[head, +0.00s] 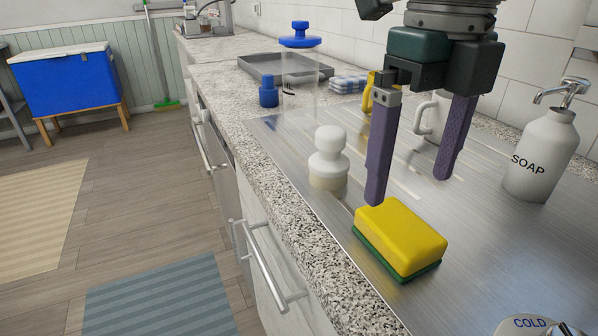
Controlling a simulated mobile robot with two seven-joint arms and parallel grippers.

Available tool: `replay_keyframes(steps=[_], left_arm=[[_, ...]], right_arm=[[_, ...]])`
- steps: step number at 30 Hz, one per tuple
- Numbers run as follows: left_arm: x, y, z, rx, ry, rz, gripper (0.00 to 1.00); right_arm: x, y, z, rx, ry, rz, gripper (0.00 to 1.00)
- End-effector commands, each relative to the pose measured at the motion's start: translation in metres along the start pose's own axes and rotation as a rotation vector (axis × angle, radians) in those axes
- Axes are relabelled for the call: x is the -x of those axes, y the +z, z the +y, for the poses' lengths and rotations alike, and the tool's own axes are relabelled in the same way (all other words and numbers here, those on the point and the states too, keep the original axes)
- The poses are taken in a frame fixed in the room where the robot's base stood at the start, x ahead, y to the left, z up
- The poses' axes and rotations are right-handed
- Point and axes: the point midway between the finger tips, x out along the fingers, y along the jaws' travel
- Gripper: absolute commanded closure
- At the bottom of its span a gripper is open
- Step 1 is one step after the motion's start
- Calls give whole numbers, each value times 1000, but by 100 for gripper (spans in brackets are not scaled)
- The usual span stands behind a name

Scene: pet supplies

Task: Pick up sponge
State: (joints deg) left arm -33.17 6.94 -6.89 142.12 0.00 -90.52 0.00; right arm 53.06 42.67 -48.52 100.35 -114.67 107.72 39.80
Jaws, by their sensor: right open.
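A yellow sponge (401,237) with a green underside lies flat on the metal drainboard (480,225). My right gripper (410,190) is open and empty, its two purple fingers pointing down. It is above and behind the sponge in the head view. The left finger's tip shows just above the sponge's far edge, and the right finger's tip is farther back to the right. I cannot tell the exact gap to the sponge. My left gripper is not in view.
A white knobbed scrubber (328,158) stands left of the sponge. A white soap dispenser (541,152) is at the right. Behind the gripper are a mug (434,118), a folded checked cloth (348,84) and a grey tray (262,68). The drainboard right of the sponge is clear.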

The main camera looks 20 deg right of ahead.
Motion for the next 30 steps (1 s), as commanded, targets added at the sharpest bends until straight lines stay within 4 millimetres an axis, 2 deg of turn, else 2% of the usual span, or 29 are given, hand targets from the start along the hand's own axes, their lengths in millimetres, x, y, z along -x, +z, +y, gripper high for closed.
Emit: replay_keyframes(steps=[3,8,15,18,24,26,30], left_arm=[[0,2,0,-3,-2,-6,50],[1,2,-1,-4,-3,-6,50],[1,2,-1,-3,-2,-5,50],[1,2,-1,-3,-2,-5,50],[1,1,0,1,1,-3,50],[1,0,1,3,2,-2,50],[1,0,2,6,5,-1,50]], right_arm=[[-16,0,1,2,3,3,0],[-30,-1,2,3,5,3,0],[-68,-1,2,4,5,3,0],[-74,0,2,4,6,0,0],[-75,0,2,4,6,-1,0],[-75,0,2,4,6,-1,5],[-75,0,2,4,6,-1,20]])
